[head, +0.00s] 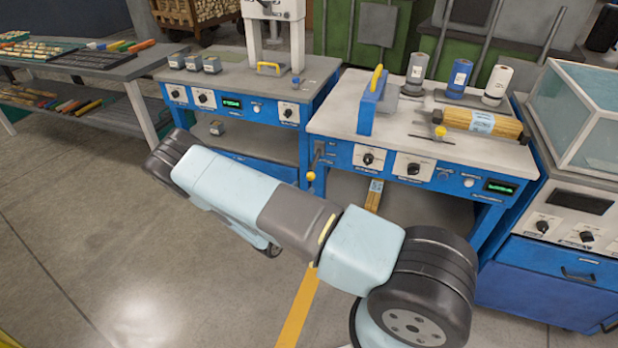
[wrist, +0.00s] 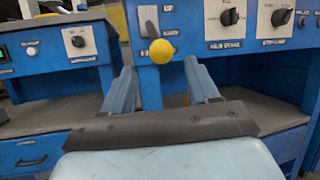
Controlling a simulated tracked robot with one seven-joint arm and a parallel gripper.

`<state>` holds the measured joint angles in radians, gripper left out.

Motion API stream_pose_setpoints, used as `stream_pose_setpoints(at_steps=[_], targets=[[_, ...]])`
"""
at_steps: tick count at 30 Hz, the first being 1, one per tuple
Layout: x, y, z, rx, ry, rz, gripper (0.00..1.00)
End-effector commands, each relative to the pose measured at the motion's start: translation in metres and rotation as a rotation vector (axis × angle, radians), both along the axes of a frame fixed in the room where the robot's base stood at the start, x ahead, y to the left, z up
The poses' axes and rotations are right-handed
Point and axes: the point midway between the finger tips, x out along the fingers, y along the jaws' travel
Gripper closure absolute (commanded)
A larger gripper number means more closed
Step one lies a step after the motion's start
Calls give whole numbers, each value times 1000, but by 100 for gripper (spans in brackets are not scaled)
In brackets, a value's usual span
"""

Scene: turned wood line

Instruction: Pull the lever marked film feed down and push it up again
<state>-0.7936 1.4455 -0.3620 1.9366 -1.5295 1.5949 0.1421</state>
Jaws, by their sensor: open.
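The lever ends in a yellow ball knob (wrist: 162,51) and sits on the blue front panel of the wrapping bench. An "UP" mark shows above and beside its plate; the other lettering there is too small to read surely. The knob (head: 310,176) also shows in the head view, at the bench's left front corner. It sticks out toward me, below the "UP" mark; its exact angle is hard to tell. My gripper (wrist: 158,74) is open and empty in the wrist view. Its two fingers point at the panel, one on each side below the knob, apparently not touching it.
Dial panels (wrist: 229,18) sit right of the lever. The bench top (head: 455,148) carries rolls and a wrapped wood bundle (head: 482,122). Another blue bench (head: 250,92) stands left, with a gap between. A clear-sided box (head: 585,110) stands right. Open floor (head: 130,240) lies at left.

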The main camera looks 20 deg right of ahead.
Motion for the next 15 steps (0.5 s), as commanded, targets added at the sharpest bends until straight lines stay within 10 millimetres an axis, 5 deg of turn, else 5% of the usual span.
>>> stream_pose_setpoints(at_steps=[15], targets=[[39, -47, 25, 1, -1, -3, 40]])
